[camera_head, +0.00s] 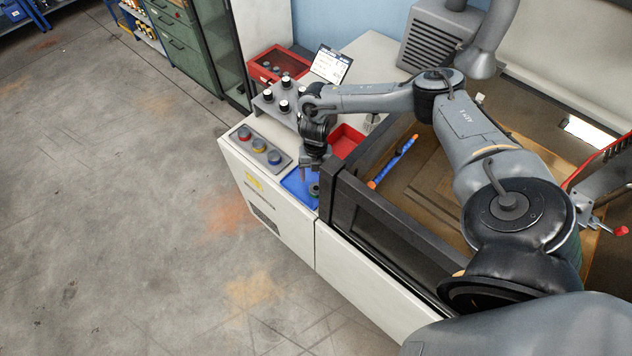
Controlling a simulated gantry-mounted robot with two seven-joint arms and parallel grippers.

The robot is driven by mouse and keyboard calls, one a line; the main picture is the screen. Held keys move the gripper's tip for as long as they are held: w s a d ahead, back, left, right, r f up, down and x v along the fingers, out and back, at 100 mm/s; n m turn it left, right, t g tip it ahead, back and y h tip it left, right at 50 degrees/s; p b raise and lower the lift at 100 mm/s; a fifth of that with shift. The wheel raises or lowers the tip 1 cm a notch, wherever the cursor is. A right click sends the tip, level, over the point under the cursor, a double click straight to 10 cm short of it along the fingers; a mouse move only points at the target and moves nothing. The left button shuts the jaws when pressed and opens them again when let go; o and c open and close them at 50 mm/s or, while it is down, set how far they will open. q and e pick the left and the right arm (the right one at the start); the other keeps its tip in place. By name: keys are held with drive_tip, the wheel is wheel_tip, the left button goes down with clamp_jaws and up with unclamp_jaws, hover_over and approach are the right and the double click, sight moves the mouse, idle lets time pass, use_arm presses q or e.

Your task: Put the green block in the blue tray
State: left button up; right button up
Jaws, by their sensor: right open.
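The blue tray (291,181) lies on the white bench near its front edge, left of the dark-framed enclosure. My right gripper (311,177) points down over the tray with its jaws open. A small dark, slightly greenish round piece (314,190) sits in the tray just below the fingertips. It may be the green block, but its colour is hard to tell at this size. The gripper partly covers the tray. I cannot tell whether the fingers touch the piece. My left gripper is out of view.
A grey holder (250,148) with red, yellow and blue round pieces stands left of the tray. The dark enclosure frame (345,207) rises close on the tray's right.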

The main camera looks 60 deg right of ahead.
sight(316, 183)
wheel_tip(316, 183, up, 6)
drive_tip(key=shift+w+d+r, duration=0.15)
drive_tip(key=shift+w+d, duration=0.05)
drive_tip(key=shift+d, duration=0.2)
drive_tip(key=shift+w, duration=0.1)
